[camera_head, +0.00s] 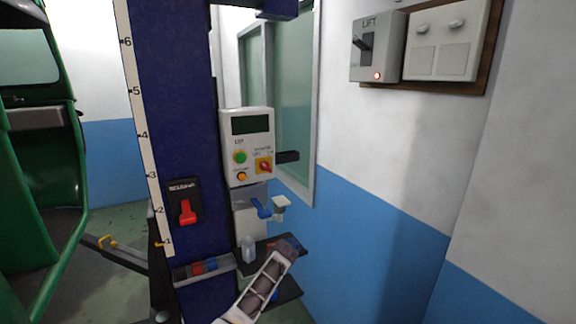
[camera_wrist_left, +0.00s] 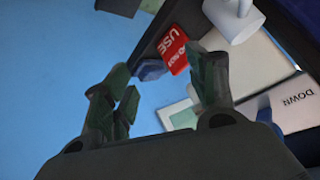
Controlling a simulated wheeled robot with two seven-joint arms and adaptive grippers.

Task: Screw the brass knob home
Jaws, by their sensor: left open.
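No brass knob can be made out with certainty. A small orange-gold knob (camera_head: 242,176) sits low on the white control box (camera_head: 247,125), below a green button; its material is too small to tell. My left gripper (camera_wrist_left: 160,95) shows in the left wrist view with its dark green fingers spread apart and nothing between them. A blue faceted piece (camera_wrist_left: 151,70) and a red card reading USE (camera_wrist_left: 176,48) lie beyond the fingertips, apart from them as far as I can tell. My right gripper is in neither view.
A dark blue column (camera_head: 180,100) with a ruler carries a red-handled switch (camera_head: 186,207) and a small tray (camera_head: 203,267). A dark shelf (camera_head: 268,251) juts right. A green rickshaw (camera_head: 40,180) stands left. A LIFT switch (camera_head: 377,45) is on the wall.

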